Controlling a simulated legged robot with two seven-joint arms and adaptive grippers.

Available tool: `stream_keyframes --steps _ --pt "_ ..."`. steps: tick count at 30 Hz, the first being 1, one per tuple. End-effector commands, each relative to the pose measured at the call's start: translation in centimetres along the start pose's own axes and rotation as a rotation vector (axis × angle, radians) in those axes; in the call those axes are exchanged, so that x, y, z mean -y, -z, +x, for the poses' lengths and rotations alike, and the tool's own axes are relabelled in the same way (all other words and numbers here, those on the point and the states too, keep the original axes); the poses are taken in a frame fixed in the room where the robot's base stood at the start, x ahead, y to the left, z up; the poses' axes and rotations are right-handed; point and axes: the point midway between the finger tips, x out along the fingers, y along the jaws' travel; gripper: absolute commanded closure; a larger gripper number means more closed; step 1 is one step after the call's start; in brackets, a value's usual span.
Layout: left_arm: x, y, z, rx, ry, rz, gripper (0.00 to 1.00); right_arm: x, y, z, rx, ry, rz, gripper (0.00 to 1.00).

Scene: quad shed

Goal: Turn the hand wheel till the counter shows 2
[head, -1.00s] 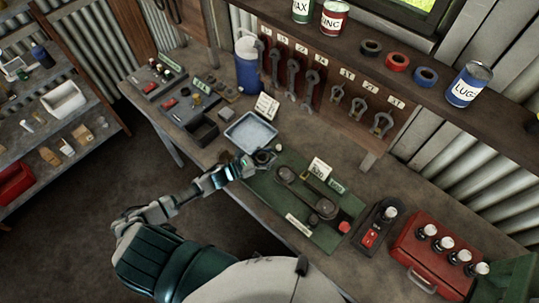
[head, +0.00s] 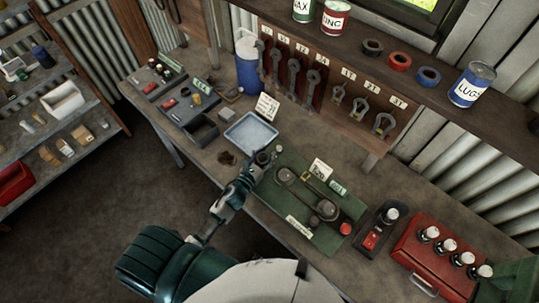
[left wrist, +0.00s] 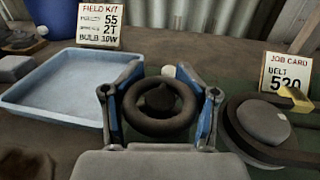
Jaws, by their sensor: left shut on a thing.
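The hand wheel (left wrist: 160,106) is a dark ring with a pointed hub, in the middle of the left wrist view. In the head view the wheel (head: 263,157) is small, at the left corner of the green board. My left gripper (head: 258,165) is shut on it, with one blue-lined finger on either side of the rim in the left wrist view (left wrist: 160,110). A small pale knob (left wrist: 168,71) shows just behind the wheel. I cannot make out the counter or its number. My right gripper is not in view.
The green board (head: 300,232) carries a belt on pulleys (head: 326,209) and a red knob (head: 346,228). A pale blue tray (head: 250,133) stands close behind the wheel. A job card (left wrist: 287,77) and a field kit card (left wrist: 100,25) stand nearby. A red case (head: 440,262) lies right.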

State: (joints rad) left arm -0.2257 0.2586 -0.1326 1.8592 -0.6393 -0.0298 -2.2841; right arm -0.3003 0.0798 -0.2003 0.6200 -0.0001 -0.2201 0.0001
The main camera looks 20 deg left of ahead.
Motion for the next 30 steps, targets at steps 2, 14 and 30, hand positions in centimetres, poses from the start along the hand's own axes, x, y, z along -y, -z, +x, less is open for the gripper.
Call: stream_keyframes --steps 2,14,30 --pt "0.0 0.5 -0.2 -0.002 -0.077 -0.008 0.83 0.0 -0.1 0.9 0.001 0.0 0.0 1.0" --pt "-0.9 0.8 -0.4 -0.006 -0.433 -0.007 0.82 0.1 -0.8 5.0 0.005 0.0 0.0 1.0" --pt "-1.4 0.6 -0.6 -0.009 -0.671 0.0 0.81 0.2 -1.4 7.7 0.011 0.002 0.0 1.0"
